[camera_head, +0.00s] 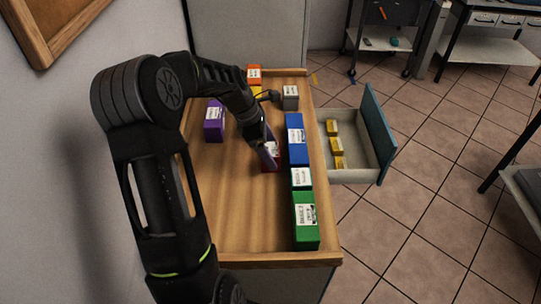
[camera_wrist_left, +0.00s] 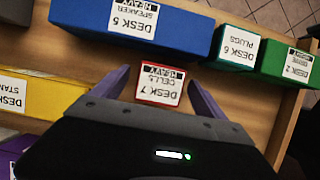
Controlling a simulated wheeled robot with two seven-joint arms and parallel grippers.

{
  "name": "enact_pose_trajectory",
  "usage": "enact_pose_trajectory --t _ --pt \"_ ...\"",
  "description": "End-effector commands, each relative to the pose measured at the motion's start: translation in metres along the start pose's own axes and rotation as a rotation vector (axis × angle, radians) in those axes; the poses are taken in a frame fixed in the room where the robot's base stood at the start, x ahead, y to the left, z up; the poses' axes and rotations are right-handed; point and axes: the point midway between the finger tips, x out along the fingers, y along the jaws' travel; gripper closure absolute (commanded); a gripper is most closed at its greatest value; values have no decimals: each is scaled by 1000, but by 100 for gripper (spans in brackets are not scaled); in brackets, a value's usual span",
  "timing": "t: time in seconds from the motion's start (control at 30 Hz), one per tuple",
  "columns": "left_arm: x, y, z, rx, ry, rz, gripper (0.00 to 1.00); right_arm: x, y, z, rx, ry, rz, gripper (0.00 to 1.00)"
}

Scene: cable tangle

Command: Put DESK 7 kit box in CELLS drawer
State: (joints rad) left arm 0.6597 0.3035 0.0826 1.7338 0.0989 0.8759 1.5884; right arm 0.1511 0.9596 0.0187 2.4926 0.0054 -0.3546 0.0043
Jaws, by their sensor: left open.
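The DESK 7 box is small and red with a white label reading DESK 7, CELLS, HEAVY in the left wrist view (camera_wrist_left: 161,84). It stands on the wooden top, mostly hidden by my gripper in the head view (camera_head: 271,168). An open drawer (camera_head: 377,150) with a teal front sticks out at the right, holding several small yellow boxes (camera_head: 336,146). No drawer label is readable. My right gripper is out of view.
Close beside the red box are the blue DESK 5 box (camera_head: 296,140), the small green DESK 6 box (camera_head: 301,179) and a larger green box (camera_head: 306,222), lining the right edge. Purple (camera_head: 213,122), grey (camera_head: 290,97) and orange (camera_head: 254,74) boxes stand farther back. The front left top is clear.

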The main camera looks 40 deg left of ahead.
Motion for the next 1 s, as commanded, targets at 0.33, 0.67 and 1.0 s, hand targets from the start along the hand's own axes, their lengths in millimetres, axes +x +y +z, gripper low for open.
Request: enact_pose_trajectory --t 0.33,0.67,1.0 --pt "33 -1 1 0 -1 0 16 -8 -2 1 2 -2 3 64" --pt "32 -1 1 0 -1 0 16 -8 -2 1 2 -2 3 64" --pt "32 -1 1 -1 -1 0 29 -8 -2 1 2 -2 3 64"
